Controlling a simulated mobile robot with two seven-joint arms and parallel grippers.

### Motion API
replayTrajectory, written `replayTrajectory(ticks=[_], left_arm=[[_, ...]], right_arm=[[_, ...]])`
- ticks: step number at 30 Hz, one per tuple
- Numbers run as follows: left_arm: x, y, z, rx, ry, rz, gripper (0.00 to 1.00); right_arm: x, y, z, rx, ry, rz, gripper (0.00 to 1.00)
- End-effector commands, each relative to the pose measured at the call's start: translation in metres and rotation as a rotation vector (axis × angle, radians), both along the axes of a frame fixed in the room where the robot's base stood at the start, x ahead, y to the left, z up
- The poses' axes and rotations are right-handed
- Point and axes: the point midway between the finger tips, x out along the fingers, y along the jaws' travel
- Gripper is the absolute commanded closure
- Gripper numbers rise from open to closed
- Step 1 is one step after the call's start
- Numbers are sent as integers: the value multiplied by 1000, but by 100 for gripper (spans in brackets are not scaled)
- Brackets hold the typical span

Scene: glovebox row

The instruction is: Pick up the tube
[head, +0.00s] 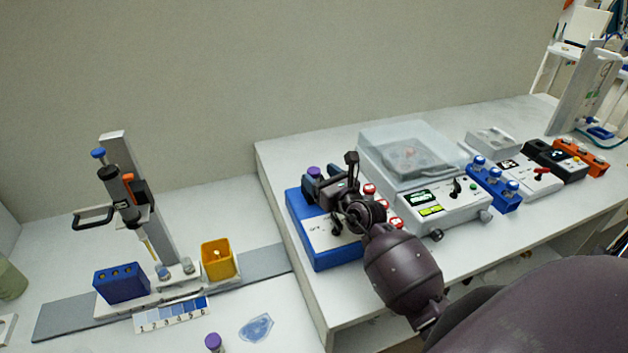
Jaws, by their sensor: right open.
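A purple-capped tube (314,172) shows at the back of a blue block with a white top (322,258). Its body is mostly hidden by my right gripper (322,184), which is open and right beside or around it; I cannot tell whether they touch. Another purple-capped tube (213,342) stands on the lower bench at the bottom edge, partly cut off. Several red-capped tubes (369,190) show right behind my right wrist. My left gripper is not in view.
A clear-lidded machine (410,150) stands to the right, with a blue rack (492,188) of blue-capped tubes past it. On the lower left bench are a pipette stand (150,200), a blue box (121,284) and a yellow bin (217,260).

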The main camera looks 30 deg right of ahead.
Motion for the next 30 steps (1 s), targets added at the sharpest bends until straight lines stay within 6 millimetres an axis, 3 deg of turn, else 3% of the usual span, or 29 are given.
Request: replayTrajectory(ticks=[6, 16, 27, 30], left_arm=[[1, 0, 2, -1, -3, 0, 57], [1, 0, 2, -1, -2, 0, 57], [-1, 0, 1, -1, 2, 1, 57], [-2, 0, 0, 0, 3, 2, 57]], right_arm=[[26, 0, 0, 0, -1, 0, 34], [30, 0, 0, 0, 0, 0, 35], [30, 0, 0, 0, 0, -1, 91], [30, 0, 0, 0, 0, -1, 91]])
